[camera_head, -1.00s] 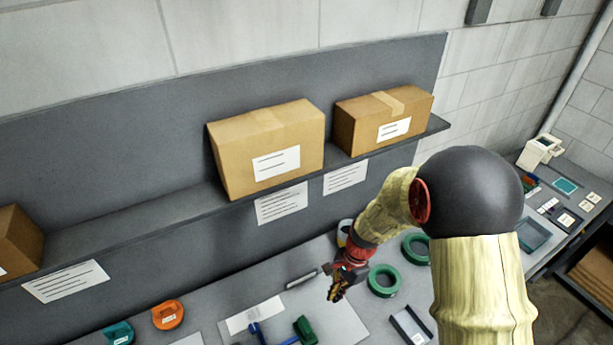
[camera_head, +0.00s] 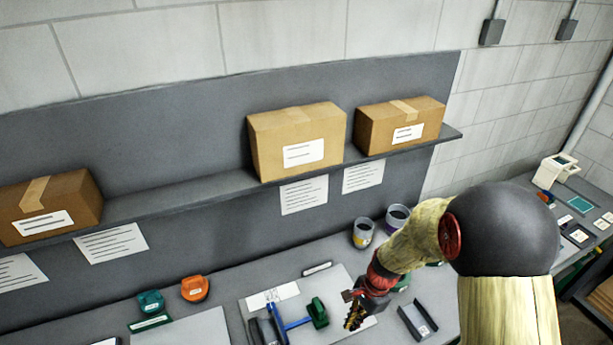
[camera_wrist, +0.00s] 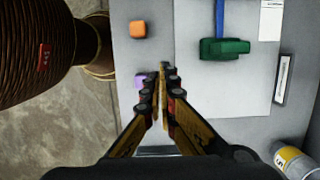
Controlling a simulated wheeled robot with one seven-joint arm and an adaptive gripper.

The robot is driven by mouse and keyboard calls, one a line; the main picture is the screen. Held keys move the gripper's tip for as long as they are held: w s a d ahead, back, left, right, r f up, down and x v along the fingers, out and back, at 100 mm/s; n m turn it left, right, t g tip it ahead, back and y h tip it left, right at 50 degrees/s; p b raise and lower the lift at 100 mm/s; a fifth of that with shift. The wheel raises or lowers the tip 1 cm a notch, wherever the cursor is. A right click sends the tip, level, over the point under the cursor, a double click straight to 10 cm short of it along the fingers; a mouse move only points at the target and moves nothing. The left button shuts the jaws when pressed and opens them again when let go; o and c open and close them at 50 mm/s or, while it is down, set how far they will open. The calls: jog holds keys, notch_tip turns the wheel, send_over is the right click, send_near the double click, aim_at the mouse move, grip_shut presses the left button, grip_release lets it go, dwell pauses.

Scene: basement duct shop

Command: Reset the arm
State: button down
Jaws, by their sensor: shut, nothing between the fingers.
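My gripper (camera_head: 354,318) is at the end of my bent arm, above the workbench (camera_head: 240,270) at the lower right of the head view. In the wrist view my gripper (camera_wrist: 163,72) points down over the bench, its two fingers together with nothing between them. A green clamp-like tool with a blue bar (camera_head: 318,312) lies to its left in the head view, apart from it. A grey channel-shaped tray (camera_head: 417,322) is to its right. A small purple block (camera_wrist: 139,81) shows beside the fingertips and an orange block (camera_wrist: 138,29) farther off.
Cardboard boxes (camera_head: 298,140) stand on a wall shelf (camera_head: 200,195) above the bench. Two cups (camera_head: 363,233) stand at the back of the bench. Orange (camera_head: 195,289) and teal (camera_head: 151,303) items lie at the left. A second bench with a pale device (camera_head: 554,171) is at the right.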

jog(key=s+d+r+n+t+h+b, duration=0.1)
jog(key=s+d+r+n+t+b, duration=0.1)
jog(key=s+r+n+b, duration=0.4)
jog(key=s+d+r+n+t+h+b, duration=0.1)
jog(key=s+d+r+n+t+b, duration=0.2)
jog(key=s+r+n+b, duration=0.4)
notch_tip(320, 180, up, 3)
jog(key=s+t+b, duration=0.1)
jog(key=b, duration=0.3)
jog(key=shift+s+d+t+h+b, duration=0.2)
jog(key=shift+s+t+h+b, duration=0.1)
jog(key=shift+s+b, duration=0.1)
